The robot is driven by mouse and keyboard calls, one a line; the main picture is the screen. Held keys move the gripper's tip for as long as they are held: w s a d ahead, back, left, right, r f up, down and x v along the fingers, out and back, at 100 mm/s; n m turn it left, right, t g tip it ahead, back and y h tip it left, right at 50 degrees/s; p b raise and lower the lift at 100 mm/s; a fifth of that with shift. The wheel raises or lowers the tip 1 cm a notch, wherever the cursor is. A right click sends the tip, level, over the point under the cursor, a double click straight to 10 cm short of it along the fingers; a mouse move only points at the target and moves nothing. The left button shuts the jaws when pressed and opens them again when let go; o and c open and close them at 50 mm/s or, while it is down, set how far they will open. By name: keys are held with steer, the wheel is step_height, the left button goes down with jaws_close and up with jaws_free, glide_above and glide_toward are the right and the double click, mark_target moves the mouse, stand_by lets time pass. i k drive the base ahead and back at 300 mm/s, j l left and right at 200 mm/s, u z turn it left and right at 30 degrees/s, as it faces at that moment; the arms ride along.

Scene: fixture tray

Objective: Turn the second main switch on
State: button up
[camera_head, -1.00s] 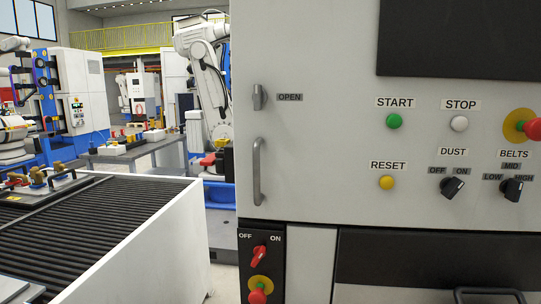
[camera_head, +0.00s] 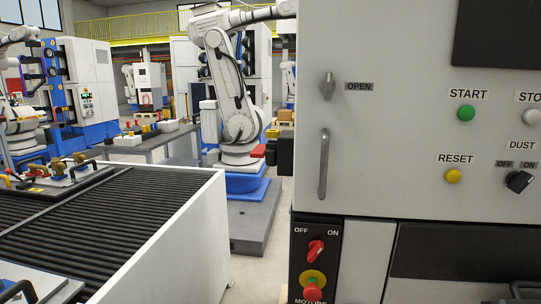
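A red rotary switch (camera_head: 316,250) sits on a black panel low on the grey cabinet, between OFF and ON labels. Its knob looks tilted, the upper end leaning toward ON, but it is small. A black box (camera_head: 286,153) with a red handle (camera_head: 258,151) sticks out from the cabinet's left side; its labels and setting cannot be read. No label here marks which switch is the second main switch. My gripper is not in view.
The grey cabinet (camera_head: 400,150) carries a vertical door handle (camera_head: 323,163), START and RESET buttons and a dust knob (camera_head: 519,181). A red emergency button (camera_head: 313,287) sits below the rotary switch. A roller conveyor (camera_head: 120,215) stands left, with a floor gap (camera_head: 255,260) between it and the cabinet.

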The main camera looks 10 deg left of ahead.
mark_target(269, 150)
steer(key=k+j, duration=0.15)
steer(key=j, duration=0.25)
steer(key=k+j, duration=0.1)
steer(key=j, duration=0.25)
steer(key=k+j+z, duration=0.1)
steer(key=j, duration=0.3)
steer(key=k+j, duration=0.2)
steer(key=j, duration=0.2)
steer(key=k+j, duration=0.15)
steer(key=j, duration=0.2)
steer(key=u, duration=0.45)
steer(key=i+l+u, duration=0.15)
steer(key=l+u, duration=0.15)
steer(key=i+l+u, duration=0.1)
steer(key=l+u, duration=0.15)
steer(key=l, duration=0.3)
steer(key=l+u, duration=0.3)
steer(key=l, duration=0.15)
steer(key=i+l+u, duration=0.1)
steer(key=l, duration=1)
steer(key=l+u, duration=0.1)
steer(key=l, duration=1)
